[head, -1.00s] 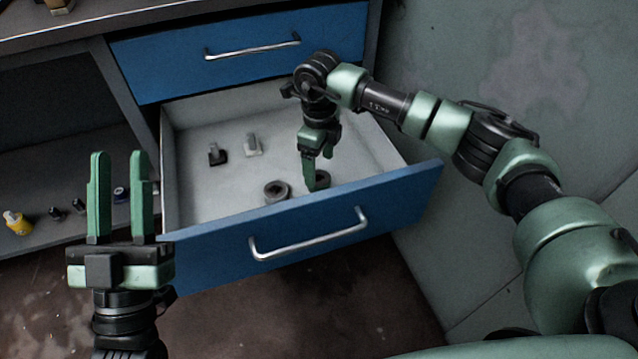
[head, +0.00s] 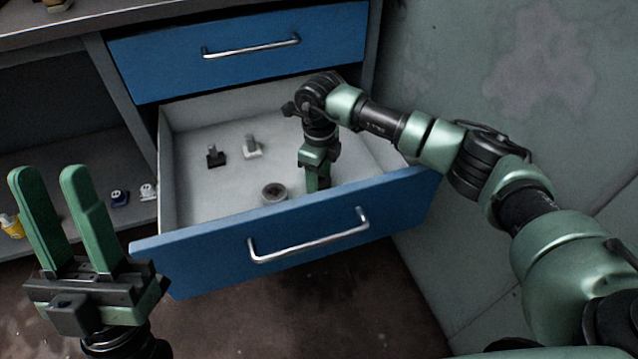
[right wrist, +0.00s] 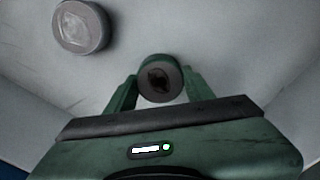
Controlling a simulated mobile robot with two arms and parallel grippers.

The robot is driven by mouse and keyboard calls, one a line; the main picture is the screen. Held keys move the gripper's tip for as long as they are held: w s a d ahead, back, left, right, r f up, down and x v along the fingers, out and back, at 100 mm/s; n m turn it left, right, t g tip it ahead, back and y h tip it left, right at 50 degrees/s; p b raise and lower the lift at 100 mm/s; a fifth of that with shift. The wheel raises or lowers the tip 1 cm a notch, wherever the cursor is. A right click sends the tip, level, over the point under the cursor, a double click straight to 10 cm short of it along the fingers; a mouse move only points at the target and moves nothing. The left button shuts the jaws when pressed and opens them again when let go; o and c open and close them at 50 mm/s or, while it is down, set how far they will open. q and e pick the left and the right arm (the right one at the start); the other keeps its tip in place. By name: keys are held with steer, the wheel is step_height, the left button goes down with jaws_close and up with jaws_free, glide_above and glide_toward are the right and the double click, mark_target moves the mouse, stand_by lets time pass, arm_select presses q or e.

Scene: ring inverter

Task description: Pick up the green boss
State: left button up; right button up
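The green boss (right wrist: 160,78) is a short round piece with a dark hole in its face and a greenish side. In the right wrist view it sits between the two fingers of my right gripper (right wrist: 160,88), with no clear gap at either side. Whether the fingers press on it cannot be told. In the head view my right gripper (head: 318,182) points down into the open drawer, and the boss is hidden there by the gripper and the drawer front. My left gripper (head: 82,215) is open and empty, outside the drawer at the left.
A grey round piece (head: 274,192) lies in the drawer left of my right gripper; it shows in the right wrist view (right wrist: 80,27). A black part (head: 215,156) and a white part (head: 252,148) stand farther back. The drawer front (head: 300,240) is close to my right gripper.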

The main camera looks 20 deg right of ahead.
jaws_close()
steer(key=shift+r, duration=0.1)
steer(key=shift+r, duration=0.1)
